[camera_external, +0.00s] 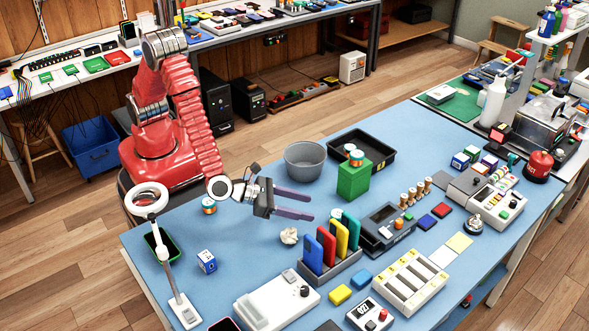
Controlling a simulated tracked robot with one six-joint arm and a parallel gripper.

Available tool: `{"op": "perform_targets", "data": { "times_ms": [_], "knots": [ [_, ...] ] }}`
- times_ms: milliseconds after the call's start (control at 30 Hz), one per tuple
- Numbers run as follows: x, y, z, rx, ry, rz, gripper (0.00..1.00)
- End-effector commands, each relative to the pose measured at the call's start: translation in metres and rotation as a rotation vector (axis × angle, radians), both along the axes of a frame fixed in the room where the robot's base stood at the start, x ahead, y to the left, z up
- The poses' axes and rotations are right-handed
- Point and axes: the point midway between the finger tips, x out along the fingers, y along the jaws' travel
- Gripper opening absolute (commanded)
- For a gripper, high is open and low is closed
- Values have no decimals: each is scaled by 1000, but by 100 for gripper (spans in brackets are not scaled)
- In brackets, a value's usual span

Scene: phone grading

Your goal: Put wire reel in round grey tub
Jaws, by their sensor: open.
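The round grey tub (305,168) stands on the blue table, behind my gripper, and its visible inside looks empty. A small reel (209,206) with an orange band stands on the table to the left of my gripper, close to my arm's wrist. A similar small reel (357,159) sits on top of a green box (353,182), right of the tub. I cannot tell which one is the wire reel. My gripper (311,206) points right with its two purple fingers apart, empty, in front of the tub and left of the green box.
A black tray (388,168) lies behind the green box. A holder with several upright coloured phones (328,247) and a crumpled paper ball (289,236) are in front of my gripper. A blue-and-white cube (207,262) and a ring lamp (147,196) stand at the left.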

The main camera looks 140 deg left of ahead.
Motion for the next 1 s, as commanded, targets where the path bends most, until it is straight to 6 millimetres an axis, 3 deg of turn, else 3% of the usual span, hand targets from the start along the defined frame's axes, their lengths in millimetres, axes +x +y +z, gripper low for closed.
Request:
{"op": "perform_targets", "data": {
  "times_ms": [533, 733, 1000],
  "knots": [
    [-4, 1, 6, -13, -15, 20, 54],
    [-27, 7, 41, -92, -103, 139, 54],
    [-84, 9, 94, -278, -285, 385, 54]
  ]
}}
